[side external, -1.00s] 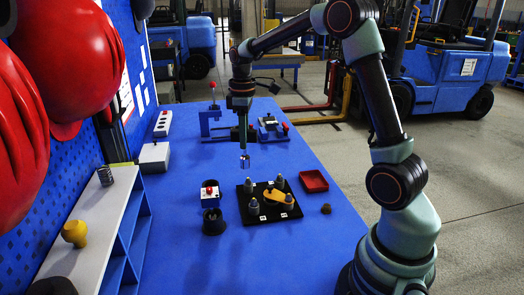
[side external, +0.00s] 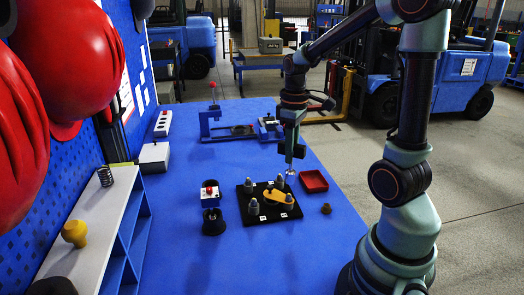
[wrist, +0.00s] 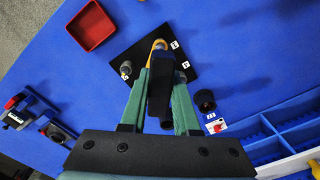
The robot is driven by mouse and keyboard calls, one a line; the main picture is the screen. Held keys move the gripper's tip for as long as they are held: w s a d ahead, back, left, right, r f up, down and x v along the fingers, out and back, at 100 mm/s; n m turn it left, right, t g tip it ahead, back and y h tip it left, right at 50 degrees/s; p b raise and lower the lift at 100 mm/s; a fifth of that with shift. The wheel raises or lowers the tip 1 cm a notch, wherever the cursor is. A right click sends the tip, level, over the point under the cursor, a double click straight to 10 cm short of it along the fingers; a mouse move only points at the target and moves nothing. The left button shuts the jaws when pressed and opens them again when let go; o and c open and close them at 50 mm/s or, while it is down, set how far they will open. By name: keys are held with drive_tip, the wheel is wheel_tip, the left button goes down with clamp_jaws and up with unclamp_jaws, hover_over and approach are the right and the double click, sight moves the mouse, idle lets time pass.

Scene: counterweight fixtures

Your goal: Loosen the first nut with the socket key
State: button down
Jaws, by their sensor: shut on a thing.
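My gripper (side external: 291,152) is shut on the socket key, whose pale metal end (side external: 290,172) points down in the side view. In the wrist view the key is a dark body (wrist: 160,92) between the two green fingers. The key hangs in the air, above and near the back right of the black plate (side external: 273,216). Several grey posts (side external: 254,206) stand on the plate around a yellow-orange clamp piece (side external: 275,197). Small white labels lie on the plate. The nuts are too small to tell apart, and I cannot tell which is the first.
A red tray (side external: 313,181) lies right of the plate, with a small brown knob (side external: 326,209) in front. A blue fixture (side external: 229,133) stands at the back. The table's front is clear.

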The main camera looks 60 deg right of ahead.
sight(291, 170)
drive_tip(key=shift+f, duration=1.45)
drive_tip(key=shift+f, duration=1.55)
idle(0.6)
drive_tip(key=n, duration=0.6)
drive_tip(key=shift+n, duration=0.7)
drive_tip(key=n, duration=0.5)
drive_tip(key=shift+n, duration=0.3)
drive_tip(key=shift+r, duration=2.05)
